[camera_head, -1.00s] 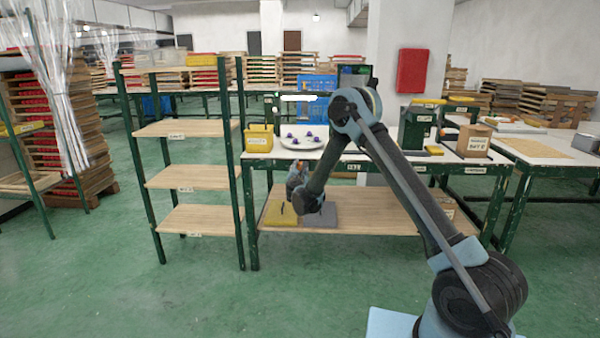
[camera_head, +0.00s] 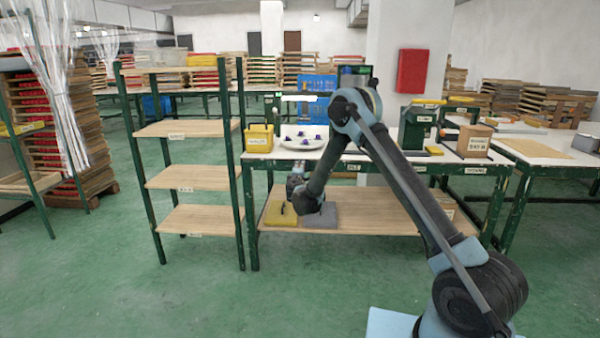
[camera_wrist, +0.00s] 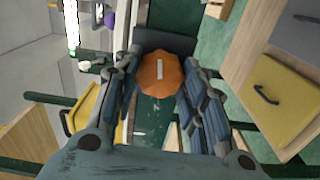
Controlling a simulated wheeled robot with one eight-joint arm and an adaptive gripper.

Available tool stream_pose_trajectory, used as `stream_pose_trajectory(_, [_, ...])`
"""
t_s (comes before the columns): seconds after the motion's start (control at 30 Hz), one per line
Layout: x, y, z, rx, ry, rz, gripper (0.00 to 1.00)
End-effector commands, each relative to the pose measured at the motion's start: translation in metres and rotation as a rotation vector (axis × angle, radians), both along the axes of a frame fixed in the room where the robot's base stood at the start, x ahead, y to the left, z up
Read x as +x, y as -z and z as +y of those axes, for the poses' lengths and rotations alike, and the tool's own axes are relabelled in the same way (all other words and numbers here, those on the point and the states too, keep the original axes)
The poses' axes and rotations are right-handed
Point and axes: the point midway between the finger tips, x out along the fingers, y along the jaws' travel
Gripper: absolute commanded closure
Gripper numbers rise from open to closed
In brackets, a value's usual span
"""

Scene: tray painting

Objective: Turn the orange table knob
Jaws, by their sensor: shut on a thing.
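The orange knob (camera_wrist: 158,76) sits between my gripper's fingers in the wrist view. It has a lobed rim and a white mark on its face. My gripper (camera_wrist: 160,92) is shut on the knob, with a dark finger on each side. In the head view my gripper (camera_head: 296,185) is at the front left of the green workbench, below its top. I cannot make out the knob in the head view. A round white plate (camera_head: 290,143) with several purple pieces is on the bench top above.
A yellow bin (camera_head: 259,138) stands at the bench's left end. A yellow lidded box (camera_head: 279,213) and a grey one (camera_head: 320,217) lie on the lower shelf (camera_head: 385,215). A green-posted shelf unit (camera_head: 190,178) stands left of the bench. The floor in front is clear.

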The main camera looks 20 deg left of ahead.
Motion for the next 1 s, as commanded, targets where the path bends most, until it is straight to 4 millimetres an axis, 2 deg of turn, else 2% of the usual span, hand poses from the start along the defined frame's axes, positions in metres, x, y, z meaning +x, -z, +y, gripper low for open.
stream_pose_trajectory(1.0, [0.0008, 0.0015, -0.0017, 0.938, 0.004, 0.226, 0.85])
